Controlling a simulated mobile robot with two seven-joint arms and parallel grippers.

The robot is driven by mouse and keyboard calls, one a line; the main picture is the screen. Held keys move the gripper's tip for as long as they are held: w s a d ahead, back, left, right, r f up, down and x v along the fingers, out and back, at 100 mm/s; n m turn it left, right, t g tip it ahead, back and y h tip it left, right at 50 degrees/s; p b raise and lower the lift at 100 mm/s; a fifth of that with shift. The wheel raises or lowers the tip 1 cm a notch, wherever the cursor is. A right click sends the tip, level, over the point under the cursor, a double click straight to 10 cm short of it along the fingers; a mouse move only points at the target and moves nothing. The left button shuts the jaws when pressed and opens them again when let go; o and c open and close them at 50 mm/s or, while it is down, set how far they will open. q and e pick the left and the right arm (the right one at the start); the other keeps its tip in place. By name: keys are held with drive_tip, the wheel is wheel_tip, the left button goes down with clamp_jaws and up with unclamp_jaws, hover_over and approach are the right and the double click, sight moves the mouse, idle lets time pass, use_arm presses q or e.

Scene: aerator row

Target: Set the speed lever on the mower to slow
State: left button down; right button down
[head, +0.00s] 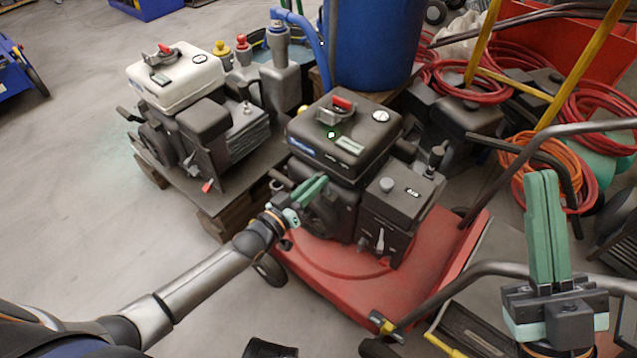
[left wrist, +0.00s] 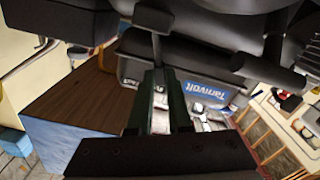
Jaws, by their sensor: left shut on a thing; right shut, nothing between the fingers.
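The mower has a red deck (head: 340,270) and a dark engine (head: 335,150). A red-tipped lever (head: 343,103) sits on top of its engine. My left gripper (head: 318,183) is at the engine's left side, below the top cover. In the left wrist view, a dark lever with a wide knob (left wrist: 153,18) has its stem running down to my left fingertips (left wrist: 160,78), which are shut on it. Whether this is the speed lever, I cannot tell; its slow mark is not readable. My right gripper (head: 543,180) is shut and empty, pointing up, right of the mower.
A second engine with a white top (head: 175,75) stands on a pallet (head: 215,200) to the left. A blue barrel (head: 372,45) is behind the mower. Red hoses (head: 600,105) and the mower's handlebar (head: 500,180) crowd the right.

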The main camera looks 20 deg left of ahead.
use_arm(q)
drive_tip(key=shift+a+f+n, duration=0.15)
drive_tip(key=shift+n, duration=0.15)
drive_tip(key=c, duration=0.8)
unclamp_jaws()
drive_tip(key=shift+c, duration=0.2)
drive_tip(key=p+v, duration=0.4)
drive_tip(key=v, duration=0.8)
drive_tip(key=shift+s, duration=0.2)
use_arm(e)
drive_tip(key=r, duration=0.4)
drive_tip(key=shift+d+n, duration=0.2)
drive_tip(key=shift+n, duration=0.1)
drive_tip(key=shift+f, duration=0.1)
